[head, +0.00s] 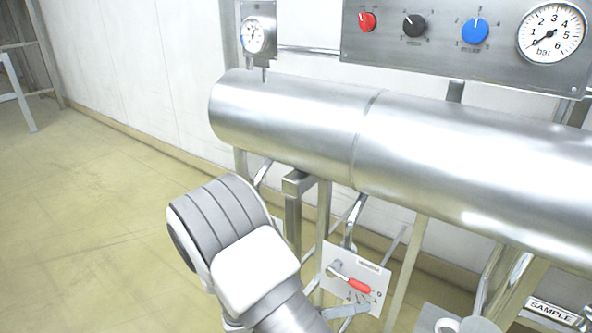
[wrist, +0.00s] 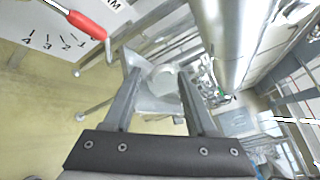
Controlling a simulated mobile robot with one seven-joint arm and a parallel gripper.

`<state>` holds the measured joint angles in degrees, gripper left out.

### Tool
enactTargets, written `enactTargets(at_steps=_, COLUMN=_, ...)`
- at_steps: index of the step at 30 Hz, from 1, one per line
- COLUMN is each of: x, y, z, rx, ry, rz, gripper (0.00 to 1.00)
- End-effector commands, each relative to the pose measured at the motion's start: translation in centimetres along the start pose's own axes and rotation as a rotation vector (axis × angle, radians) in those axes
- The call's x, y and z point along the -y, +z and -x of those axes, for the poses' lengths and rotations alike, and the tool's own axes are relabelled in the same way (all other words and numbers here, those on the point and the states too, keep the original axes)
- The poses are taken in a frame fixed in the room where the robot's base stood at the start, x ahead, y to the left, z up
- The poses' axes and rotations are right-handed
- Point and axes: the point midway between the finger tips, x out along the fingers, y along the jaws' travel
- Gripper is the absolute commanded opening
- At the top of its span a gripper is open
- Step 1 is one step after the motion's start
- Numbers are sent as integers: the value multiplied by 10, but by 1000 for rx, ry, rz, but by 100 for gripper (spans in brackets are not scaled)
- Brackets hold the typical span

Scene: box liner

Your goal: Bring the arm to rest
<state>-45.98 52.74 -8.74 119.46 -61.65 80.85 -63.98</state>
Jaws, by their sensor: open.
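My gripper (wrist: 158,76) shows in the wrist view with its two grey fingers apart, and I see nothing held between them. A pale round piece and grey metal parts appear beyond the fingers; I cannot tell how far off they are. In the head view my grey and white arm (head: 240,245) reaches up from the bottom edge, left of the middle. My gripper cannot be made out clearly there.
A large steel pipe (head: 290,130) crosses behind my arm. A white scale plate (head: 362,273) with a red-handled lever (head: 350,284) is right of my arm; the red handle (wrist: 88,22) shows upper left in the wrist view. A panel (head: 440,45) with knobs hangs above. Left floor is clear.

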Motion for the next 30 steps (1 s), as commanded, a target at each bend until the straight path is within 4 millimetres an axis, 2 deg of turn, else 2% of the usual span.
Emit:
enactTargets(at_steps=1, x=16, y=5, z=-4, rx=-74, ry=8, rz=-81, gripper=57)
enactTargets(at_steps=3, x=33, y=7, z=-7, rx=-169, ry=16, rz=-187, gripper=57)
enactTargets(at_steps=13, x=107, y=12, z=-13, rx=-600, ry=7, rz=-709, gripper=57)
enactTargets(at_steps=20, x=154, y=16, z=-8, rx=-885, ry=-33, rz=-1081, gripper=57)
enactTargets(at_steps=30, x=217, y=28, z=9, rx=-1290, ry=-128, rz=-1631, gripper=57)
